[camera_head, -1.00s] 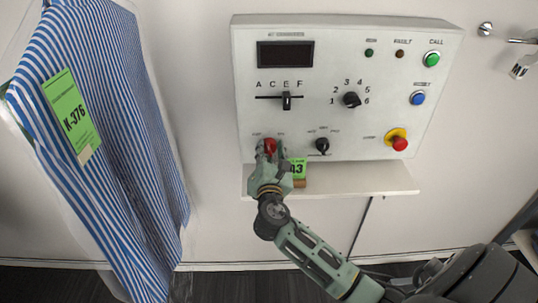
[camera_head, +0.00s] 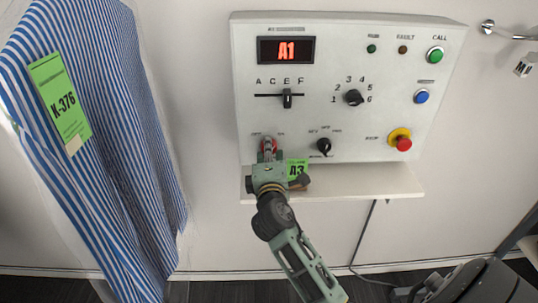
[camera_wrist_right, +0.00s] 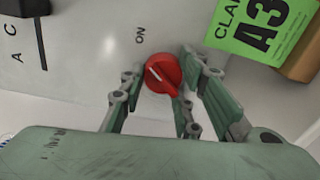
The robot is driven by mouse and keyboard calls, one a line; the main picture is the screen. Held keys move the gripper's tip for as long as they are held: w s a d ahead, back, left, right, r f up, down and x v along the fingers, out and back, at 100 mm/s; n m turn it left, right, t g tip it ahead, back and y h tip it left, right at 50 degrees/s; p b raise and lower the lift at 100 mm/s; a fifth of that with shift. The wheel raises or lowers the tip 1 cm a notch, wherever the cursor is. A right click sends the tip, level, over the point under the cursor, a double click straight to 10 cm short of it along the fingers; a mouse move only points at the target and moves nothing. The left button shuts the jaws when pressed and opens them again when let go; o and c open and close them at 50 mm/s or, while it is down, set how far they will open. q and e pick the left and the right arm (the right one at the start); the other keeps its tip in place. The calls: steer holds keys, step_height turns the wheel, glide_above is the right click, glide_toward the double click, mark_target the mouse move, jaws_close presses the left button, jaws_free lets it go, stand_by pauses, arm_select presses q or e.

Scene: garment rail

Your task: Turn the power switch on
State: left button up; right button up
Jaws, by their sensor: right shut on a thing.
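The red power switch (camera_head: 268,144) is a round knob at the lower left of the white control panel (camera_head: 430,60). It also shows in the right wrist view (camera_wrist_right: 162,73), with an "ON" label beside it and a white line on its face. My right gripper (camera_head: 268,156) is at the switch, its fingers on both sides of the red knob in the right wrist view (camera_wrist_right: 158,82). My left gripper is not in view.
A slider (camera_head: 287,98), a numbered dial (camera_head: 353,97), a mode knob (camera_head: 323,146), a red stop button (camera_head: 403,143) and small buttons sit on the panel. A green "A3" tag (camera_head: 296,169) is close to my gripper, above a shelf (camera_head: 380,183). A striped garment (camera_head: 100,130) hangs left.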

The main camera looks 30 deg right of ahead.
steer(key=shift+r+m, duration=0.5)
steer(key=shift+m, duration=0.4)
steer(key=o, duration=1)
steer(key=shift+f, duration=0.2)
steer(key=v, duration=1.2)
steer(key=shift+s, duration=0.1)
